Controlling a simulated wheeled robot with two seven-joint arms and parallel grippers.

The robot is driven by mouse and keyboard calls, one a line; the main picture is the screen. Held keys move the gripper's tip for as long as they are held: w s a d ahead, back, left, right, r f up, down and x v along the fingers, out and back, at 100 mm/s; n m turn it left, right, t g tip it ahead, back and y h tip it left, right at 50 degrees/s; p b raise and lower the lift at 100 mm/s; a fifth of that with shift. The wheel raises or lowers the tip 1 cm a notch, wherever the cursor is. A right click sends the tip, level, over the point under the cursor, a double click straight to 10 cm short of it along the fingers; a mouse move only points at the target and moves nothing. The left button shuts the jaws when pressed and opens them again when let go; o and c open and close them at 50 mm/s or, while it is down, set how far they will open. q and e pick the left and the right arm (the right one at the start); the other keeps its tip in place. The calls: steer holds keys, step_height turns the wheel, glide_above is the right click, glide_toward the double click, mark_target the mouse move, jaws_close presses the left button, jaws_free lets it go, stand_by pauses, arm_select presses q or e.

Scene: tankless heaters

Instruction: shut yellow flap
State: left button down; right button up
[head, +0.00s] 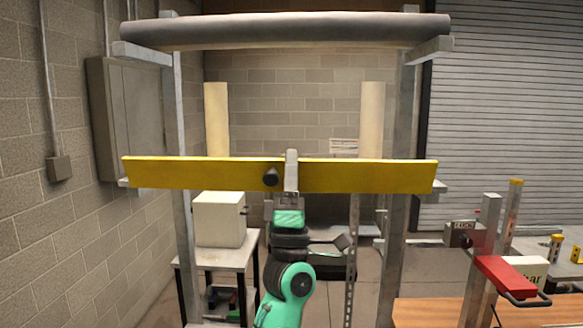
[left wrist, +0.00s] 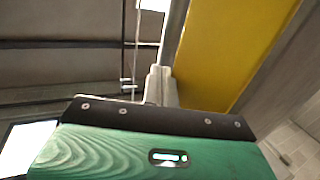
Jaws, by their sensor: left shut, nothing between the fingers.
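The yellow flap (head: 215,173) is a long board lying level across the metal frame in the head view, below the dark roller. A black round knob (head: 271,177) sits near its middle. My left gripper (head: 291,157) is shut and empty. Its pale fingers point up in front of the flap, just right of the knob, with the tips at the flap's top edge. In the left wrist view the shut fingers (left wrist: 160,75) lie beside the yellow flap (left wrist: 232,50). I cannot tell whether they touch it. My right gripper is not in view.
A dark roller (head: 285,31) spans the top of the frame between two metal posts (head: 183,120). A white box (head: 219,219) stands on a small table at left. A red handle (head: 510,277) and a wooden bench top (head: 430,312) are at the lower right.

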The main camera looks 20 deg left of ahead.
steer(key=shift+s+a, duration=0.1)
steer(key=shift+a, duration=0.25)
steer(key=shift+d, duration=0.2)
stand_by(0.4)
